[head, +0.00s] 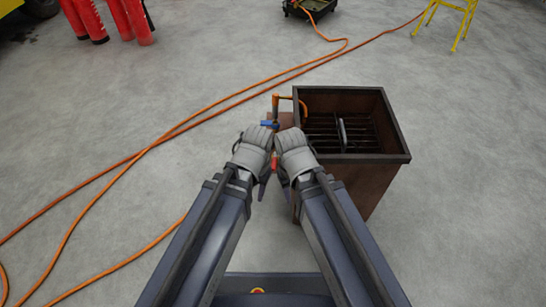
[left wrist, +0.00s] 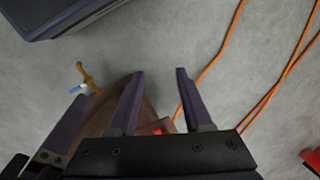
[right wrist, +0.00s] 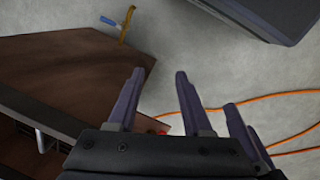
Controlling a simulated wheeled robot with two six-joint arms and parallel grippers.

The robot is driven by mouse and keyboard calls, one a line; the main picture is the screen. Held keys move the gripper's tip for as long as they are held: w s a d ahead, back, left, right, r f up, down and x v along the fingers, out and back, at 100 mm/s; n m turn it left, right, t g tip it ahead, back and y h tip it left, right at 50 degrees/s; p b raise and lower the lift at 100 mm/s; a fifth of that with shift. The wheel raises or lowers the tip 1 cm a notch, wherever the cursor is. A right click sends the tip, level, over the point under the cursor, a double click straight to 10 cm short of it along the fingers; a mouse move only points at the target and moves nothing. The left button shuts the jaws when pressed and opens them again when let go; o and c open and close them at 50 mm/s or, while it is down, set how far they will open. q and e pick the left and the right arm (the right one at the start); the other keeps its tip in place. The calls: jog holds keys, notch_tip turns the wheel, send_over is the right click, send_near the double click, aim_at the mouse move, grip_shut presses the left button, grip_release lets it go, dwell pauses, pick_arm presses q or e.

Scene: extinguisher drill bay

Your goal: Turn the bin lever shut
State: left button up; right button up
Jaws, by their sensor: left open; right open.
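The bin (head: 365,185) is an open-topped brown metal box with a dark rim and bars inside. My left gripper (left wrist: 160,73) and right gripper (right wrist: 158,72) are open, empty and close together, nearer to me than the blue lever. Neither visibly touches it.
Orange hoses (head: 150,147) run across the grey floor to the left and behind. Red extinguishers (head: 120,20) stand at the back left. A black case (head: 312,8) and a yellow stand (head: 458,15) are at the back. Floor right of the bin is clear.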

pick_arm(q)
jog(key=n+h+p, duration=0.1)
jog(key=n+p, duration=0.2)
send_near(274, 164)
notch_tip(274, 164, down, 8)
jog(key=b, duration=0.8)
jog(key=shift+s+a, duration=0.1)
jog(key=shift+a, duration=0.05)
jog(key=shift+r, duration=0.1)
jog(key=shift+c, duration=0.3)
grip_shut()
dwell(0.8)
